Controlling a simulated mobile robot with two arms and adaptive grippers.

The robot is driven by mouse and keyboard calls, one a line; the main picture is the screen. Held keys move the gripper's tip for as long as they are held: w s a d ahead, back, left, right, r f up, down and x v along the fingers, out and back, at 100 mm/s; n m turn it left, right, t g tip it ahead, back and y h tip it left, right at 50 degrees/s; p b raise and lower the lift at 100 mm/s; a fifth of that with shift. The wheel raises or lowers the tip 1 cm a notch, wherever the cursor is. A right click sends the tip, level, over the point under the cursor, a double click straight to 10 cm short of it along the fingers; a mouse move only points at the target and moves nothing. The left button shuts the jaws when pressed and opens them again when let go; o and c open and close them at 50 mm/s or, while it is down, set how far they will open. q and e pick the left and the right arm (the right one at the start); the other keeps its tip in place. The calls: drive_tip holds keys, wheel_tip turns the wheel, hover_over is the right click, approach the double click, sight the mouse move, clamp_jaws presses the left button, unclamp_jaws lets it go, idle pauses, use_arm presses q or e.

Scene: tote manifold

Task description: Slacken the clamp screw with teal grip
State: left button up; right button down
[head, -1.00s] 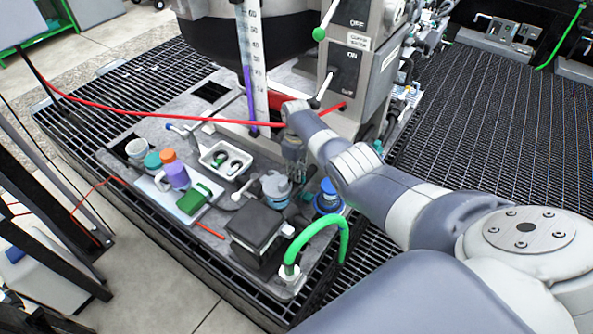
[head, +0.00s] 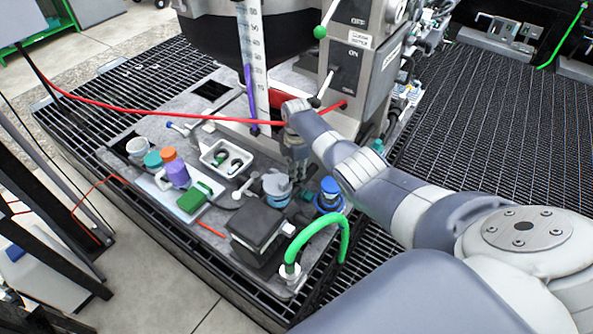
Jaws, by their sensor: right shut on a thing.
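My right gripper (head: 297,178) points down over the work plate, between a light grey-blue round fitting (head: 276,184) and a blue-capped part (head: 329,190). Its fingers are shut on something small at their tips. A bit of teal (head: 307,195) shows just by the fingertips and looks like the grip of the clamp screw. The fingers hide most of it, so its shape and turn cannot be told. My left gripper is not in view.
A black block (head: 257,230) and a green bent hose (head: 322,232) stand in front. A white tray (head: 226,158), jars and a green box (head: 194,198) lie to the left. A red cable (head: 180,117) crosses behind the gripper. The grey machine (head: 352,90) rises behind.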

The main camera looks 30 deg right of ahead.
drive_tip(key=n, duration=0.3)
drive_tip(key=shift+n, duration=0.3)
drive_tip(key=n+b, duration=0.1)
drive_tip(key=n, duration=0.2)
drive_tip(key=shift+s+n, duration=0.15)
drive_tip(key=shift+n, duration=0.15)
drive_tip(key=n, duration=0.2)
drive_tip(key=shift+d+n+b, duration=0.1)
drive_tip(key=shift+n+b, duration=0.25)
drive_tip(key=shift+n, duration=0.05)
drive_tip(key=n+b, duration=0.1)
drive_tip(key=n, duration=0.2)
drive_tip(key=shift+s+f+n, duration=0.1)
drive_tip(key=shift+s+n, duration=0.05)
drive_tip(key=shift+n, duration=0.15)
drive_tip(key=shift+d+n+b, duration=0.1)
drive_tip(key=shift+n+b, duration=0.45)
drive_tip(key=shift+n, duration=0.35)
drive_tip(key=shift+d+f+n+b, duration=0.1)
drive_tip(key=shift+n+b, duration=0.65)
drive_tip(key=shift+n, duration=0.05)
drive_tip(key=shift+n+b, duration=0.7)
drive_tip(key=shift+b, duration=0.2)
drive_tip(key=shift+n+b, duration=0.8)
drive_tip(key=shift+b, duration=0.35)
drive_tip(key=shift+r, duration=0.2)
